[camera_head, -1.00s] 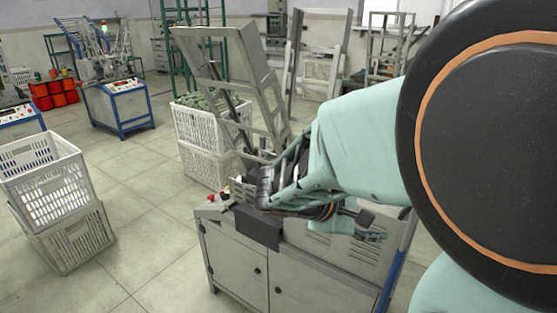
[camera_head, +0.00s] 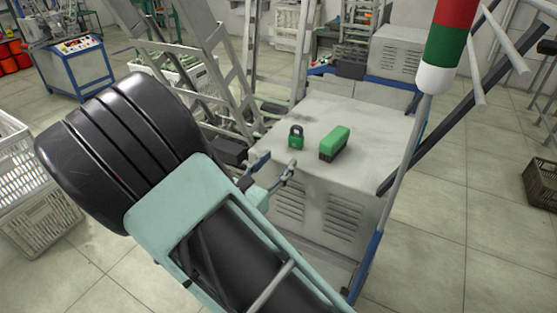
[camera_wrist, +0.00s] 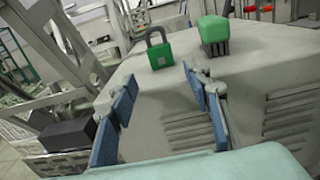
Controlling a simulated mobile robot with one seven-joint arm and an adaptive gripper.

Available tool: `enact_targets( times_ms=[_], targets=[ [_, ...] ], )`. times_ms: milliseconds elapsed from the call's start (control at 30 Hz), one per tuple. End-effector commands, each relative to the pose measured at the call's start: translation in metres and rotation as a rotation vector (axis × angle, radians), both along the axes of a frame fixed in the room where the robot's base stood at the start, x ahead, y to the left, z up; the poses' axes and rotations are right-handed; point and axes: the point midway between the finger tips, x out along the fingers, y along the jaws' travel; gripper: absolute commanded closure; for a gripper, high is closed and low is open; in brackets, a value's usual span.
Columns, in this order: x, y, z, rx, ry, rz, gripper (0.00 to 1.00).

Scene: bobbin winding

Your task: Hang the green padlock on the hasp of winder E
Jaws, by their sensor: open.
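The green padlock (camera_head: 296,138) with a dark shackle stands on top of a grey cabinet, left of a green brush-like block (camera_head: 336,142). It also shows in the wrist view (camera_wrist: 160,50), shackle up, beyond my fingertips. My gripper (camera_head: 272,167) is open and empty at the cabinet's front edge, short of the padlock and apart from it. In the wrist view its blue-padded fingers (camera_wrist: 157,80) are spread wide, with the padlock seen past the gap between them. I cannot make out the hasp of winder E in these frames.
The grey cabinet top (camera_head: 372,125) is mostly clear around the two green things. A pole with a red, green and white light (camera_head: 449,45) rises at its right. A metal frame (camera_head: 215,75) stands left, and white crates (camera_head: 25,190) stand further left.

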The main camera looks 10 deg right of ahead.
Motion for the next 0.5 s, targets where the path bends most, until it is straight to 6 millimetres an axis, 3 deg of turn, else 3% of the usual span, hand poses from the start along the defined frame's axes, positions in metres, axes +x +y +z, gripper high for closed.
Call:
enact_targets(
  times_ms=[500],
  targets=[
    [0.049,-0.038,0.000,0.004,-0.002,-0.006,0.55]
  ],
)
